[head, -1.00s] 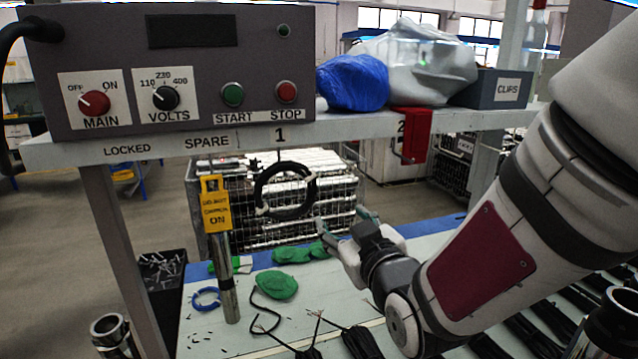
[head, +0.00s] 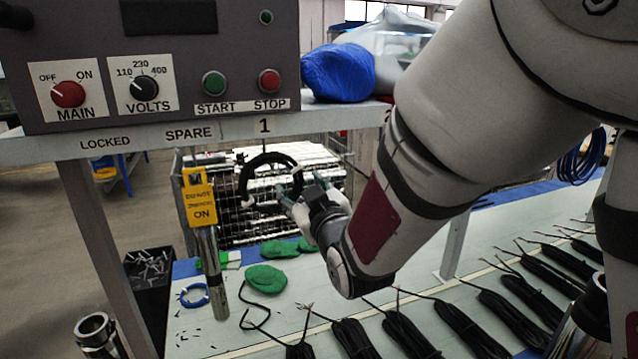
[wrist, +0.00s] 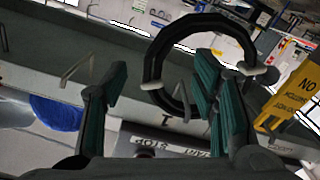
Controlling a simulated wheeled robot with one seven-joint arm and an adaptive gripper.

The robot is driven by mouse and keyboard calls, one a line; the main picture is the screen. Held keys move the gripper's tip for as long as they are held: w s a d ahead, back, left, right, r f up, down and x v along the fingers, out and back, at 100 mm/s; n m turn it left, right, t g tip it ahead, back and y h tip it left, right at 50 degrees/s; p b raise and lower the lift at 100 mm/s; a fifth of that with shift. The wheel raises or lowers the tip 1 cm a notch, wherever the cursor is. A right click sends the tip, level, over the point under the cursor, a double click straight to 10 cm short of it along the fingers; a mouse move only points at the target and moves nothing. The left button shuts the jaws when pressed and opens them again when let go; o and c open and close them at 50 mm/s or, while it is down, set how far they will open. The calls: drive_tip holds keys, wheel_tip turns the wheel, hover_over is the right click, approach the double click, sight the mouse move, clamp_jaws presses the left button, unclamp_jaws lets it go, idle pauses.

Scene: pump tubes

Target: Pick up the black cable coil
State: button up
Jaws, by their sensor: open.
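The black cable coil (head: 265,159) hangs below the shelf edge under the label 1, with pale ties around it. In the wrist view it is a black ring (wrist: 153,62) at upper centre, with a tie on each side. My gripper (head: 291,191) is at the coil's lower right in the head view, open, and hides part of the ring. In the wrist view the green-padded fingers (wrist: 160,85) are spread wide. The right finger overlaps the ring's lower right part; the left finger is apart from it. I cannot tell whether any finger touches the coil.
The shelf (head: 100,148) carries a grey control box (head: 130,60) and a blue bag (head: 338,72). Green cloths (head: 266,279) and several black cable bundles (head: 405,333) lie on the bench. An empty hook (wrist: 76,70) shows in the wrist view.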

sight(298, 181)
drive_tip(key=shift+p+x, duration=0.3)
drive_tip(key=shift+x, duration=2)
clamp_jaws()
